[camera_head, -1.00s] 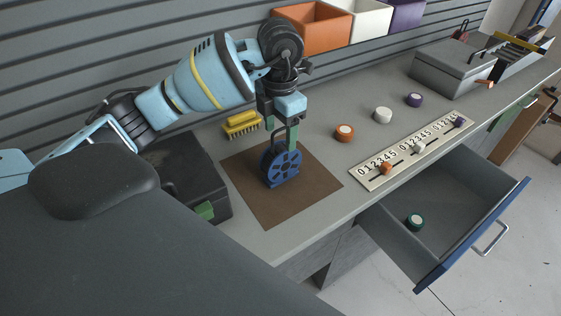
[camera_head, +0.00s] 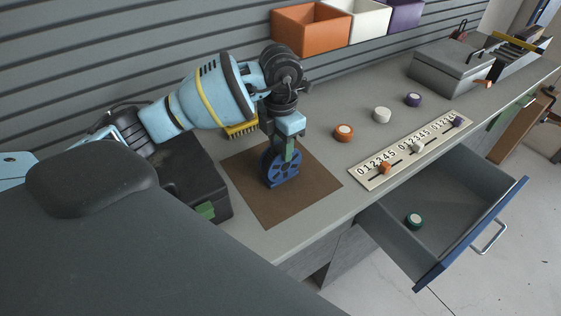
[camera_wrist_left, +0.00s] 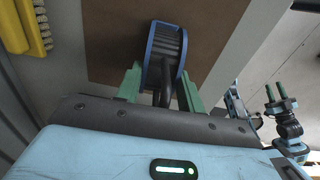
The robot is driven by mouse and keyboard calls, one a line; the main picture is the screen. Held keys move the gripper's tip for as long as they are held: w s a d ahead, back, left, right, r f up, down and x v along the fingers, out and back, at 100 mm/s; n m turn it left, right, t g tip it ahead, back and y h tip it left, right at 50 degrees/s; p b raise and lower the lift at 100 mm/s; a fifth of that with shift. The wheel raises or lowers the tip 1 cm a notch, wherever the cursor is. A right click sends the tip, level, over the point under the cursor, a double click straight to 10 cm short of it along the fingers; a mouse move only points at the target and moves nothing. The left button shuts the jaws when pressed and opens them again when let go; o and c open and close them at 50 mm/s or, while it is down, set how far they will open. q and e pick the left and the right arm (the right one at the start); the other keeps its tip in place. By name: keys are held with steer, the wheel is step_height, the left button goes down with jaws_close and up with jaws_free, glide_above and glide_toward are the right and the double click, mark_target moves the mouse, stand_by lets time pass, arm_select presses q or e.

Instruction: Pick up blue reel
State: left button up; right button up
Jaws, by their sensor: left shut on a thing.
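The blue reel (camera_head: 281,170) stands upright on a brown mat (camera_head: 262,203) on the bench, its round spoked side showing in the head view. My left gripper (camera_head: 291,150) is over its top, pointing down, with green fingers shut on the reel. In the left wrist view the reel (camera_wrist_left: 166,48) shows as a ribbed drum between blue rims, with a dark handle between the green fingers (camera_wrist_left: 163,88). My right gripper (camera_wrist_left: 276,97) shows at the right of the left wrist view, small, its fingers apart and empty.
A yellow brush (camera_head: 240,128) lies behind the mat, and a dark case (camera_head: 185,178) stands left of it. Several coloured pucks and a numbered slider strip (camera_head: 410,152) lie to the right. Bins stand at the back.

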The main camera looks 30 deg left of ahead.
arm_select(q)
jaws_close()
steer(key=shift+r, duration=0.1)
arm_select(e)
steer(key=shift+d, duration=0.1)
arm_select(q)
steer(key=shift+r, duration=0.1)
arm_select(e)
steer(key=shift+d, duration=0.1)
